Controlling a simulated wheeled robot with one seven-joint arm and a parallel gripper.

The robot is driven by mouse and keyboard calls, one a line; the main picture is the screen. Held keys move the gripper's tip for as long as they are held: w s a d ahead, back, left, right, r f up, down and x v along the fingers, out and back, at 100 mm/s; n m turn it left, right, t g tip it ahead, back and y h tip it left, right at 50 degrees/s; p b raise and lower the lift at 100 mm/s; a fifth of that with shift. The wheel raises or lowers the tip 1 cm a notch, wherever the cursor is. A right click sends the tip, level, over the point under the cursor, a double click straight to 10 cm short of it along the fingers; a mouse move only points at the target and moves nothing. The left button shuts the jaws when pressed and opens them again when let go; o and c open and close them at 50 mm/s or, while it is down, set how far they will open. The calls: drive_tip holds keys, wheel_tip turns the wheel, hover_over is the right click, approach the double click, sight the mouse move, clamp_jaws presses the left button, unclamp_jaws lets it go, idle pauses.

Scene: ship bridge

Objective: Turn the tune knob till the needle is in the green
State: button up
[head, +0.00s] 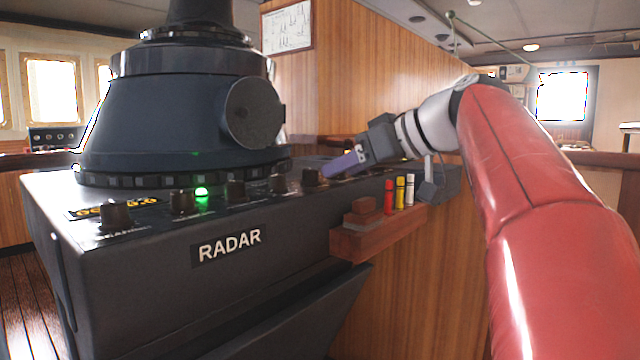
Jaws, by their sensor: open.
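The dark radar console (150,272) has a row of brown knobs along its front top edge. The knob nearest my gripper is the rightmost one (311,177). My gripper (332,168), with purple-blue fingers, is just right of that knob and points left and down at it. It is open with nothing seen in it. I cannot tell whether the fingers touch the knob. The knob labels are too small to read, so I cannot tell which is the tune knob. No needle or green band can be made out; the panel behind the gripper is partly hidden.
Other knobs (182,201) and a lit green lamp (202,192) sit left along the edge. The large radar hood (180,120) rises behind them. A wooden shelf (375,240) at the right front holds coloured markers (400,192) and a block eraser (362,211), below my gripper.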

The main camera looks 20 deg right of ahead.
sight(316, 172)
drive_tip(key=shift+w+d+r+n, duration=0.3)
drive_tip(key=shift+w+d+r, duration=0.15)
drive_tip(key=shift+r, duration=0.15)
drive_tip(key=x, duration=0.7)
drive_tip(key=shift+w+a+r, duration=0.1)
drive_tip(key=shift+w+a, duration=0.1)
drive_tip(key=shift+a, duration=0.05)
drive_tip(key=c, duration=1)
drive_tip(key=shift+t, duration=0.3)
drive_tip(key=shift+s+b, duration=0.1)
drive_tip(key=shift+b, duration=0.2)
